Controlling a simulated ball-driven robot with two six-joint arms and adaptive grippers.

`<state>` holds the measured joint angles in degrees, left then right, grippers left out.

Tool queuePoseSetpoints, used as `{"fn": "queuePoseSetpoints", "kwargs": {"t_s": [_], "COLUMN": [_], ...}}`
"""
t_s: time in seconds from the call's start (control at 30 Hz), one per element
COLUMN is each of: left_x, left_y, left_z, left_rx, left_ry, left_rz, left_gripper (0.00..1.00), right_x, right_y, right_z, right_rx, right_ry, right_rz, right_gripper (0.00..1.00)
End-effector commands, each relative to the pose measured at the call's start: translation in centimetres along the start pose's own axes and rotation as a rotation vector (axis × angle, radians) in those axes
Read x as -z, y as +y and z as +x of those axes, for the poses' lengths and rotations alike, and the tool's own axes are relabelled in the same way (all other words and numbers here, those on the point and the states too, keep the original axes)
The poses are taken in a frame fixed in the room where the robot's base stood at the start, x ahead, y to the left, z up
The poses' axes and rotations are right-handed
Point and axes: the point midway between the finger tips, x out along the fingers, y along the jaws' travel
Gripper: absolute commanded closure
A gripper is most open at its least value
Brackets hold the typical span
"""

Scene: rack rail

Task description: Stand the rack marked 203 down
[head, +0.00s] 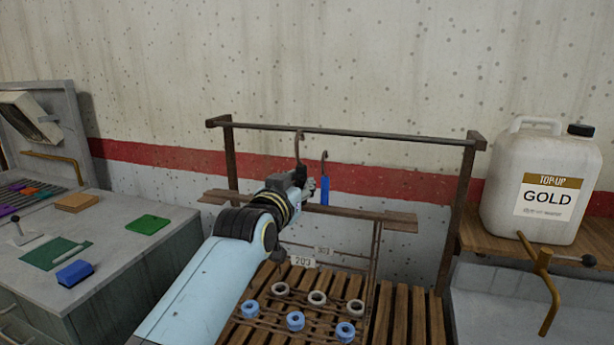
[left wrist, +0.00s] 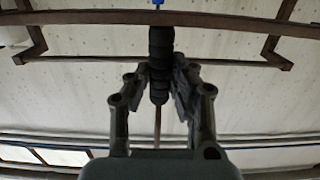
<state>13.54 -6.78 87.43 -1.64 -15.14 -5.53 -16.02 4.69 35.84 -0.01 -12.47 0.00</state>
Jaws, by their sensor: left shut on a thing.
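The rack tagged 203 (head: 303,261) is a thin brown wire frame with blue and grey rings on it, seen over wooden slats. I cannot tell whether its bottom touches the slats. Its hook (head: 299,146) rises to the top rail. My left gripper (head: 305,185) is shut on a black ribbed grip (left wrist: 160,55), which shows between the fingers in the left wrist view (left wrist: 160,90). My arm hides part of the rack. A second hook with a blue grip (head: 324,190) is just right of it, near a smaller tag (head: 322,250). My right gripper is not in view.
The rail (head: 390,134) stands on two posts above the slatted wooden platform (head: 410,320). A grey bench (head: 120,260) with coloured pieces is at left. A white GOLD jug (head: 535,185) and a brass lever (head: 540,262) are at right.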

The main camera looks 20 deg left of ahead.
Motion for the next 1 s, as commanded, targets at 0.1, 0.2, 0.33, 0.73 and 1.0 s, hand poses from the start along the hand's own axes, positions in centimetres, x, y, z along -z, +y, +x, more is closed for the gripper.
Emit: {"fn": "queuePoseSetpoints", "kwargs": {"t_s": [0.1, 0.2, 0.33, 0.73, 1.0], "left_x": [0.1, -0.3, -1.2, -6.0, -7.9], "left_y": [0.0, 0.0, 0.0, 0.1, 0.1], "left_z": [0.1, 0.1, 0.1, 0.5, 0.6], "left_rx": [0.0, 0.0, 0.0, 0.0, 0.0], "left_ry": [0.005, 0.004, 0.004, 0.005, 0.006], "left_rz": [-0.001, -0.001, -0.001, -0.001, -0.001], "left_gripper": [1.0, 1.0, 1.0, 1.0, 1.0], "right_x": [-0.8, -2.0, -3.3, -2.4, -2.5], "right_y": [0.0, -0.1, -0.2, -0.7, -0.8], "right_z": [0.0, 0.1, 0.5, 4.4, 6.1], "right_rx": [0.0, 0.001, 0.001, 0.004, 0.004], "right_ry": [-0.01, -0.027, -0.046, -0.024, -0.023], "right_rz": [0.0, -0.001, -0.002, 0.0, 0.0], "right_gripper": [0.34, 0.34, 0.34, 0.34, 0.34]}}
